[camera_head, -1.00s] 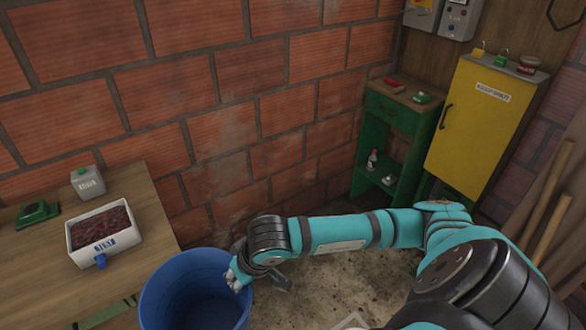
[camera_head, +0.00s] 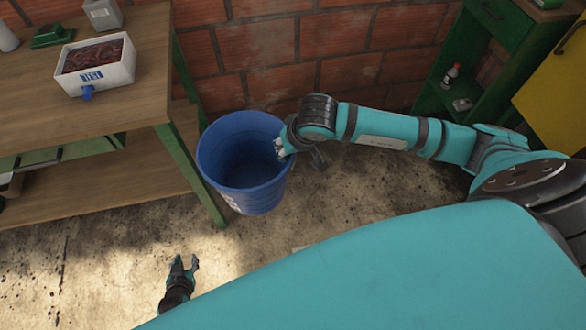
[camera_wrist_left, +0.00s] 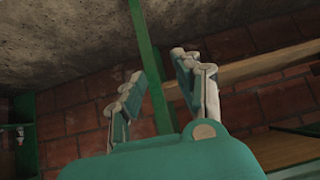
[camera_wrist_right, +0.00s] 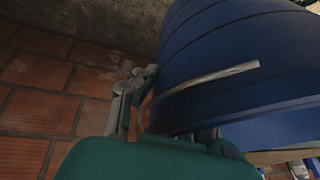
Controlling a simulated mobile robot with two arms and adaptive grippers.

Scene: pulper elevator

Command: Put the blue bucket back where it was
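The blue bucket (camera_head: 255,198) is right of the workbench's front leg in the head view, mouth up; I cannot tell whether its base touches the floor. My right gripper (camera_head: 281,148) is at the right side of its rim. In the right wrist view the bucket (camera_wrist_right: 225,45) fills the right side, with its pale wire handle across it. The fingers (camera_wrist_right: 138,90) meet its wall and appear closed on it; one finger is largely hidden. My left gripper (camera_head: 183,262) is open and empty, low in front of the bench; its fingers (camera_wrist_left: 157,68) are spread in the left wrist view.
The wooden workbench (camera_head: 140,80) with green legs stands at left, close to the bucket. It holds a white tray (camera_head: 120,75) of dark red contents, a green item (camera_head: 50,36) and a grey container (camera_head: 103,14). A green cabinet (camera_head: 440,100) stands back right. Bare floor (camera_head: 370,190) lies right of the bucket.

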